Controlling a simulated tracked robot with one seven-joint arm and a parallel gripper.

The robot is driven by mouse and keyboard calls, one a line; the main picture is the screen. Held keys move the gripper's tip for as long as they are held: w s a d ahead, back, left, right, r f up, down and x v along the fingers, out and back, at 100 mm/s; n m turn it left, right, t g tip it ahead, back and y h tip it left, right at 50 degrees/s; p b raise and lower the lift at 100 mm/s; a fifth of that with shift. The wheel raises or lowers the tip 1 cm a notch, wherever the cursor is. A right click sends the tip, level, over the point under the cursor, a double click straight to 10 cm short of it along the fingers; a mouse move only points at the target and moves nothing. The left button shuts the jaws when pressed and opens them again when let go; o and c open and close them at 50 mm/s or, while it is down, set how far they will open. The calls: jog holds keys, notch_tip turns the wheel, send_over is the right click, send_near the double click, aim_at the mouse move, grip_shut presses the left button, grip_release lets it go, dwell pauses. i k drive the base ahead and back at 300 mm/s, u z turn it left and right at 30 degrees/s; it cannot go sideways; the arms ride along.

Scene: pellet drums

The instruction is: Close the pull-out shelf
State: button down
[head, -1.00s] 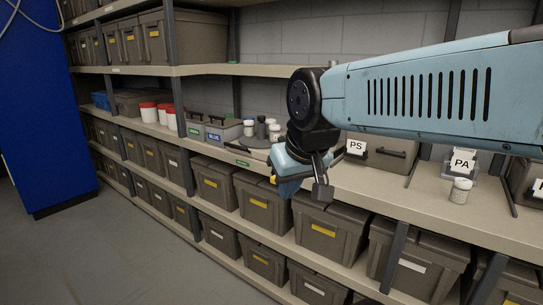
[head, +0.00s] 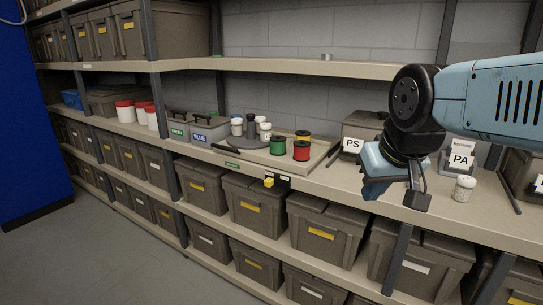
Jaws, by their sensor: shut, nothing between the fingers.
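The pull-out shelf (head: 315,160) is a thin beige board on the middle level of the rack, left of the PS bin. My gripper (head: 376,190) hangs to the right of the board, in front of the PS bin, apart from the yellow block. It is shut and empty; its fingertips are hard to make out.
On or beside the board stand a green spool (head: 278,146), a red spool (head: 301,151), small jars and a dark bottle. The PS bin (head: 365,128), PA sign (head: 461,159) and a white jar (head: 464,188) are near my gripper. Lidded bins (head: 322,230) fill the lower levels.

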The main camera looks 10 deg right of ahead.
aim_at(319, 148)
jog(key=z, duration=0.1)
jog(key=i, duration=1)
jog(key=u, duration=0.1)
